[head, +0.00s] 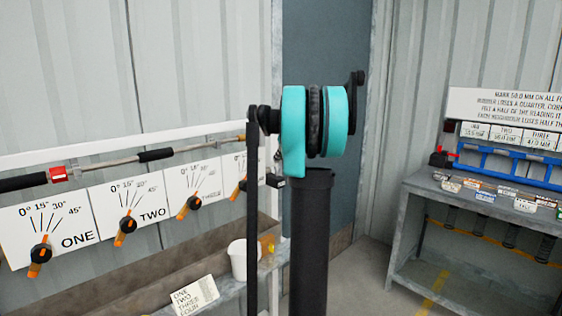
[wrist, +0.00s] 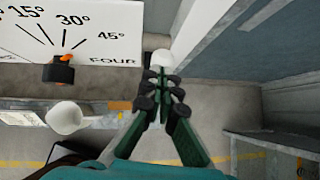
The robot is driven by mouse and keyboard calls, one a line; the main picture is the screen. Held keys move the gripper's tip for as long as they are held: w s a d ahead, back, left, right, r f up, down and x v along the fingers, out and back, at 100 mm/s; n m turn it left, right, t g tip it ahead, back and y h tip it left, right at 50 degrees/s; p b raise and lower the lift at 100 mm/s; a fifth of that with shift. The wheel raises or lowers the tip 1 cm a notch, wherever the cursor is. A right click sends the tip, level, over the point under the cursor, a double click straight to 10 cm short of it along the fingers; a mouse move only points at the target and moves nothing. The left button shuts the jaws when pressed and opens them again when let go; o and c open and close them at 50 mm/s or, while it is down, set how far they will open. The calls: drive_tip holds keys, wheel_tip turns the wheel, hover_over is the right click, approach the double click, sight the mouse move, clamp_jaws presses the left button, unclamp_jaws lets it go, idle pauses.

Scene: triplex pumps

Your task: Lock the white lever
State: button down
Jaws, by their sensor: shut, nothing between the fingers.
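My gripper (wrist: 161,84) is shut and empty in the wrist view, its dark green fingers together. A small white rounded thing (wrist: 161,57) shows just past the fingertips. It may be the end of the white lever, but I cannot tell, nor whether the fingers touch it. The panel marked FOUR (wrist: 110,22) is left of the gripper, with a black knob and orange pointer (wrist: 62,72). In the head view my arm hides the area right of that panel, and I cannot make out the gripper or a clear white lever there.
Panels with orange handles, such as ONE (head: 62,228) and TWO (head: 135,208), line the left wall below a rod (head: 110,162). A white tub (head: 238,262) stands on a ledge and shows in the wrist view (wrist: 64,117). A grey bench (head: 405,210) stands right.

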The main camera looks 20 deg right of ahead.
drive_tip(key=shift+w+a, duration=0.15)
drive_tip(key=shift+w, duration=0.2)
idle(0.5)
drive_tip(key=w+a+r+v, duration=0.1)
drive_tip(key=v, duration=1.2)
drive_tip(key=shift+d, duration=0.2)
